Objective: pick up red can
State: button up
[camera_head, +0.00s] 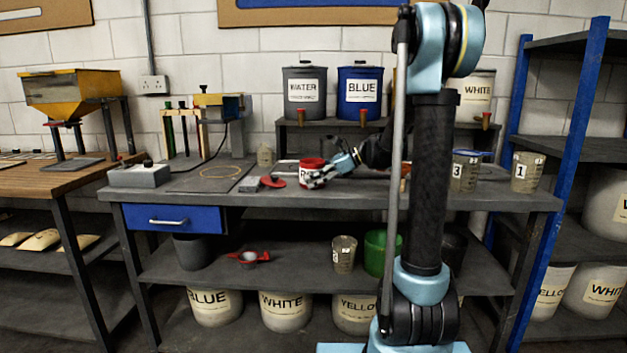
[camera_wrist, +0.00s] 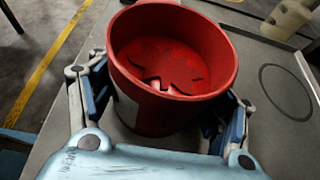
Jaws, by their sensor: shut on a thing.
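The red can (camera_head: 311,167) is on or just above the grey workbench (camera_head: 360,196), and it has a white label with dark lettering. It is upright and open at the top. My gripper (camera_head: 318,178) reaches in from the right and is shut on the can. In the wrist view the red can (camera_wrist: 172,60) fills the middle, with red contents inside. The fingers of my gripper (camera_wrist: 160,125) are at both its sides. The can's base is hidden, so I cannot tell whether it touches the bench.
A red lid-like piece (camera_head: 273,182) lies left of the can. The grey WATER tank (camera_head: 304,92) and the blue BLUE tank (camera_head: 359,92) stand on a shelf behind. Beakers (camera_head: 465,171) stand at the right. A grey box (camera_head: 139,176) is at the left.

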notch_tip(320, 180, up, 10)
dwell(0.6)
jog(key=shift+a, duration=0.15)
